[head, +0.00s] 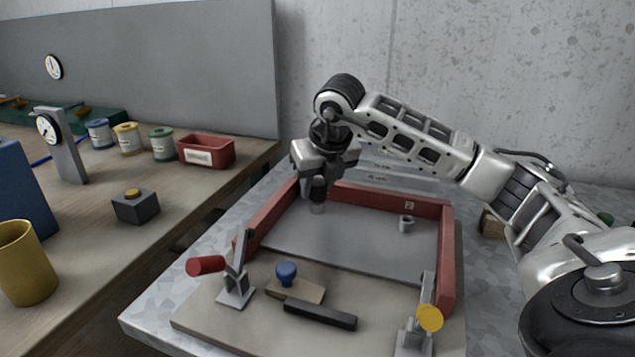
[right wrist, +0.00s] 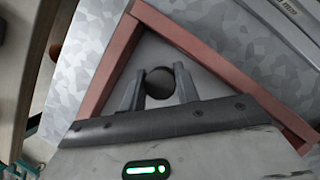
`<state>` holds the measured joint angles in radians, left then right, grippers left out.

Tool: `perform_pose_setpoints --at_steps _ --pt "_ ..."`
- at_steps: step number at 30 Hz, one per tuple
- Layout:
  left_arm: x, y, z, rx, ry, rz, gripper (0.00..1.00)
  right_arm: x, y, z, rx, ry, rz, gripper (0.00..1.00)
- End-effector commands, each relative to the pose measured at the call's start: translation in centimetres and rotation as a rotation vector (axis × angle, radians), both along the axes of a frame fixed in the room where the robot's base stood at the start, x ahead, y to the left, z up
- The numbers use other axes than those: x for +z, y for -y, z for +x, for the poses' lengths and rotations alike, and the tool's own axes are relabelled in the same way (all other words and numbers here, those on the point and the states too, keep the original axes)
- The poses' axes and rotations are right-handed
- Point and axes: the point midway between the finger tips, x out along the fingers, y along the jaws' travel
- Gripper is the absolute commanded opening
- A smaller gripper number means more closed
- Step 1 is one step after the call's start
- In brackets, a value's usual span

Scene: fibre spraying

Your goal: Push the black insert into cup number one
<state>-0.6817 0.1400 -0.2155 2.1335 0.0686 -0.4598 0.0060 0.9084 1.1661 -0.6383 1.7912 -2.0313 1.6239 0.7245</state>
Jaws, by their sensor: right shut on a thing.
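My right gripper (head: 318,190) points down at the far left corner inside the red frame (head: 447,250), directly above a small grey cup (head: 317,208). In the right wrist view its two fingers (right wrist: 158,88) stand either side of a round black piece, the insert (right wrist: 160,84), and are shut on it. The fingers hide most of the insert in the head view, so I cannot tell how deep it sits in the cup. The number by this cup is hidden. A second grey cup (head: 406,223) stands empty-looking near the far right corner. My left gripper is not in view.
A clamp with a red handle (head: 205,265) and one with a yellow handle (head: 430,318) stand at the board's near side. Between them lie a blue-knobbed block (head: 287,272) and a black bar (head: 320,315). The grey plate (head: 350,240) is mostly clear.

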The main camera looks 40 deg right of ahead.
Motion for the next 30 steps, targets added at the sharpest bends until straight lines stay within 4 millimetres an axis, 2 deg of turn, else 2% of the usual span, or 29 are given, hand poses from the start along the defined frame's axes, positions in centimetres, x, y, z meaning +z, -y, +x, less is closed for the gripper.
perform_pose_setpoints --at_steps 7,8,10,23,25,30 --pt "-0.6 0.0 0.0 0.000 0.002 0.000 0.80 -0.7 0.0 0.0 0.000 0.000 -0.001 0.08" --pt "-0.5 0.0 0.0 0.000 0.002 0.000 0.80 -0.6 0.0 0.0 0.000 0.001 0.000 0.37" --pt "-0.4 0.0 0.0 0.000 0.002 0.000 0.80 -0.6 0.0 0.0 0.000 0.000 0.000 0.56" --pt "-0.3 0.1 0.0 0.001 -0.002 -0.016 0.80 -0.6 0.0 0.0 0.000 0.000 0.000 0.57" --pt "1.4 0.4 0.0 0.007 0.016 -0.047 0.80 -0.4 0.0 0.0 0.000 0.002 -0.001 0.57" --pt "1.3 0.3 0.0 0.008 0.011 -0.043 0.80 3.6 -0.5 -1.5 0.001 0.007 -0.002 0.57"
